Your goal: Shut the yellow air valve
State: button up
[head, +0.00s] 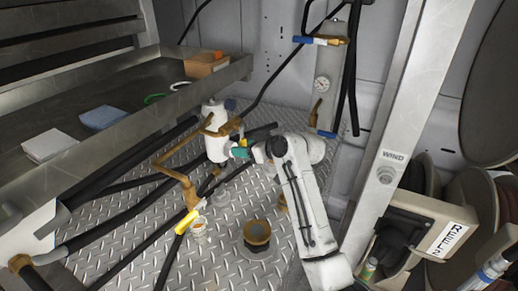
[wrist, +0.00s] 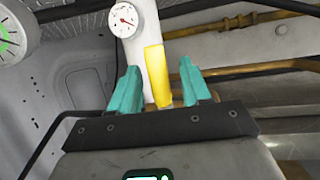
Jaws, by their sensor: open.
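In the wrist view a flat yellow handle (wrist: 156,72) stands upright between the teal fingertips of my gripper (wrist: 160,70), in front of a white cylinder (wrist: 153,40) with a round gauge. My gripper is open; I cannot tell whether a finger touches the handle. In the head view my gripper (head: 240,150) is beside the white canister (head: 215,120), and a small yellow piece (head: 243,142) shows at the fingers, mostly hidden. Another yellow lever (head: 187,222) sits lower left on the brass pipe (head: 172,160).
A metal shelf (head: 120,75) with cloths and an orange-brown box (head: 205,65) runs along the left. Black hoses cross the diamond-plate floor. Blue-handled valves (head: 310,40) are on the back wall. A white post (head: 400,100) and hose reels stand at right.

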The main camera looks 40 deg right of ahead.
jog(key=b+v, duration=0.1)
jog(key=v, duration=0.7)
jog(key=shift+s+d+f, duration=0.1)
jog(key=shift+s, duration=0.05)
dwell(0.3)
